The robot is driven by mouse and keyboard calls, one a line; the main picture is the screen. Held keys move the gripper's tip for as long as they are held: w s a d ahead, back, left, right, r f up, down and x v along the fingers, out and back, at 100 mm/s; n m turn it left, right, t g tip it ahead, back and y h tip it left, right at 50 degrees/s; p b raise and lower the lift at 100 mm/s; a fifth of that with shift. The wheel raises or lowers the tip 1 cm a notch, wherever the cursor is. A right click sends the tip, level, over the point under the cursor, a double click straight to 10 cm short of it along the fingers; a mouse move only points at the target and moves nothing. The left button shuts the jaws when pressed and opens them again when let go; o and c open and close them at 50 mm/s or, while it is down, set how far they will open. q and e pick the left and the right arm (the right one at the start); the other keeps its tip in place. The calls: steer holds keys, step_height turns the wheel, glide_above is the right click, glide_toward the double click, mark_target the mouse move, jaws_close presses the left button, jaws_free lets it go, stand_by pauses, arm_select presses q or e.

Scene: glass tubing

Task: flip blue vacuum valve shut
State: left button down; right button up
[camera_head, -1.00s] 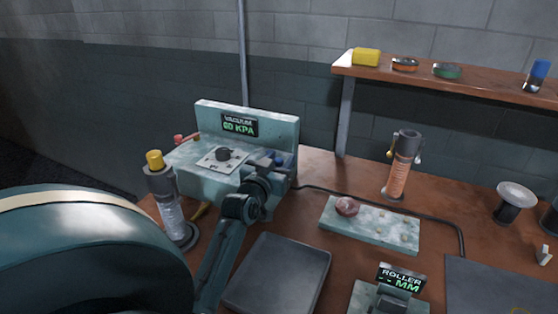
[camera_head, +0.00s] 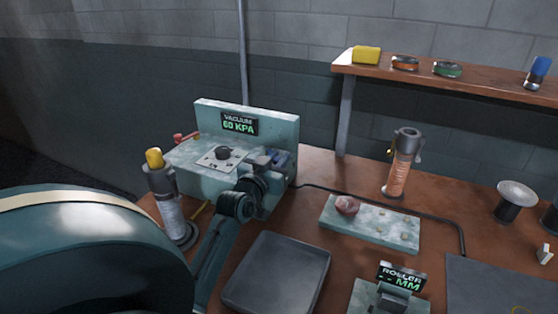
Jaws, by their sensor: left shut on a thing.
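The pale green vacuum unit (camera_head: 215,182) stands at the back left of the bench. Its display (camera_head: 239,124) reads 60 KPA. The blue vacuum valve (camera_head: 271,154) is at the right end of the unit's top, mostly hidden by my left gripper (camera_head: 265,161). My left gripper is shut on the blue valve, with its arm reaching up from the lower left. The valve's exact angle is hard to see. My right gripper is out of view.
A yellow-capped bottle (camera_head: 163,195) stands left of my forearm. A dark tray (camera_head: 277,274) lies to its right. A pale block (camera_head: 370,224), an orange cylinder (camera_head: 399,172) and a roller gauge (camera_head: 392,284) stand further right. A shelf (camera_head: 450,84) overhangs the back right.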

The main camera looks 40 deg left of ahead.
arm_select(q)
steer(key=shift+s+a+m+h+b, duration=0.3)
steer(key=shift+m+h+b, duration=0.2)
steer(key=shift+h+b, duration=0.1)
steer(key=shift+s+a+f+m+t+h+b, duration=0.1)
steer(key=shift+s+a+m+t+h+b, duration=0.1)
steer(key=shift+m+t+h+b, duration=0.35)
steer(key=shift+s+m+g+h+b, duration=0.15)
steer(key=shift+m+g+h+b, duration=0.1)
steer(key=shift+h+b, duration=0.4)
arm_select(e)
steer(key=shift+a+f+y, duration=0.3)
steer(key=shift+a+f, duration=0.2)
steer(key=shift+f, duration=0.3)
arm_select(q)
steer(key=shift+r, duration=0.2)
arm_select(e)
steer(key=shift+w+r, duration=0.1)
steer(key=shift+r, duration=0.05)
arm_select(q)
steer(key=c, duration=1.3)
jaws_free()
